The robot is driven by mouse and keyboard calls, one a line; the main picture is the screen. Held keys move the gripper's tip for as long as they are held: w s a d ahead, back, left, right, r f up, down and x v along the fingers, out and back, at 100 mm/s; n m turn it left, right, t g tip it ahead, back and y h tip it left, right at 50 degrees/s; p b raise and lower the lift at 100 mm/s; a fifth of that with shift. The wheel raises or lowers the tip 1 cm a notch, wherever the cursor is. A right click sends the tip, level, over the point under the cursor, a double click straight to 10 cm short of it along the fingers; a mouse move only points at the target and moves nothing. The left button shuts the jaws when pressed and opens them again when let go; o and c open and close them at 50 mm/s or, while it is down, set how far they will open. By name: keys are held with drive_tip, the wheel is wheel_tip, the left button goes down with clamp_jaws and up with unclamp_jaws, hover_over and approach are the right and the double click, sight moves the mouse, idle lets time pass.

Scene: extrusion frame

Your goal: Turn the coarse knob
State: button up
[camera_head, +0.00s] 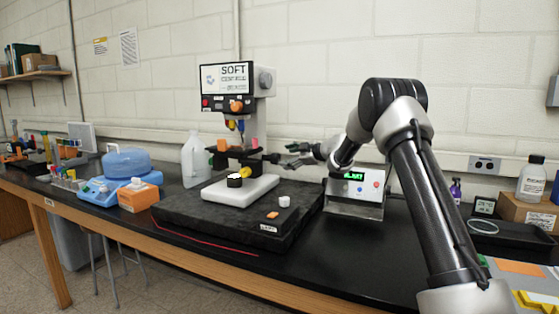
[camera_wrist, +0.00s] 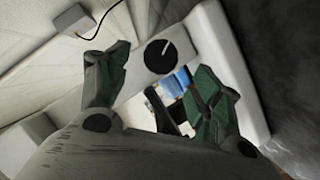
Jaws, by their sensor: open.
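In the wrist view a round black knob (camera_wrist: 160,56) with a white pointer line sits on a pale housing, ahead of and between my fingers. I take it for the coarse knob; no label is legible. My gripper (camera_wrist: 163,82) is open, with a green-padded finger on each side and nothing between them touching the knob. In the head view my gripper (camera_head: 289,155) reaches from the right toward the side of the instrument (camera_head: 256,125), low on its column. I cannot make out the black knob there.
The instrument stands on a dark slab (camera_head: 185,217) with a white plate (camera_head: 260,186). A display box (camera_head: 354,190) stands under my wrist. A white bottle (camera_head: 194,160) and blue centrifuge (camera_head: 126,163) are at left.

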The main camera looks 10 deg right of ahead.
drive_tip(key=shift+v, duration=2.1)
